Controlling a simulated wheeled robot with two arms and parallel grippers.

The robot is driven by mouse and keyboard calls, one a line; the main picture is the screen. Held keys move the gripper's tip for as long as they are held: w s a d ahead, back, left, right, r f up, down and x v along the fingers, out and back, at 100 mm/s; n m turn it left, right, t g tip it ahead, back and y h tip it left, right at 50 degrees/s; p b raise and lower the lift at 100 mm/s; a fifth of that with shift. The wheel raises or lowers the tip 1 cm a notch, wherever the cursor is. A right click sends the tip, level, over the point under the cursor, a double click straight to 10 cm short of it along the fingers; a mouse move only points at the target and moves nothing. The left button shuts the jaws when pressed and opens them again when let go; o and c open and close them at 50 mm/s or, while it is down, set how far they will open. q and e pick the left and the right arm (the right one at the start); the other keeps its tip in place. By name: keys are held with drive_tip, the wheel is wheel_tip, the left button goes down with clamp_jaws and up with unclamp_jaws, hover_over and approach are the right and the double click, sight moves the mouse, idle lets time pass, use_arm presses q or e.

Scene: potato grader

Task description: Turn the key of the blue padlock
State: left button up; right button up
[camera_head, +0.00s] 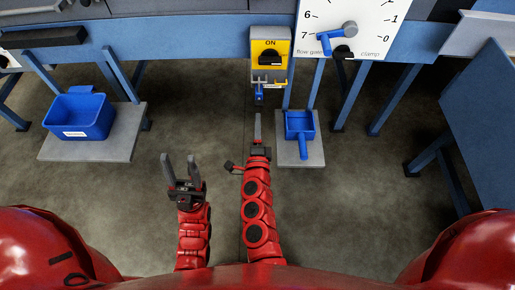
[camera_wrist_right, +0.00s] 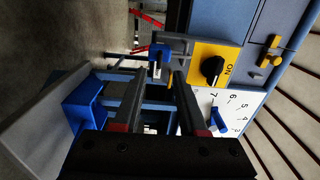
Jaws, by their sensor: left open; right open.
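The blue padlock (camera_head: 259,94) hangs below the yellow switch box (camera_head: 270,50) in the head view. In the right wrist view the padlock (camera_wrist_right: 158,52) shows beyond the fingertips, beside the box's metal bracket. The key is too small to make out clearly. My right gripper (camera_head: 258,117) points at the padlock from the near side, apparently short of it; in its wrist view the open fingers (camera_wrist_right: 158,85) have nothing between them. My left gripper (camera_head: 179,160) is open and empty, lower left of the padlock.
A blue scoop (camera_head: 300,124) lies on a grey platform right of my right gripper. A blue bin (camera_head: 80,117) stands on another platform at the left. A white dial panel (camera_head: 350,25) with a blue-handled lever is right of the switch box. Blue frame legs stand behind.

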drive_tip(key=s, duration=1)
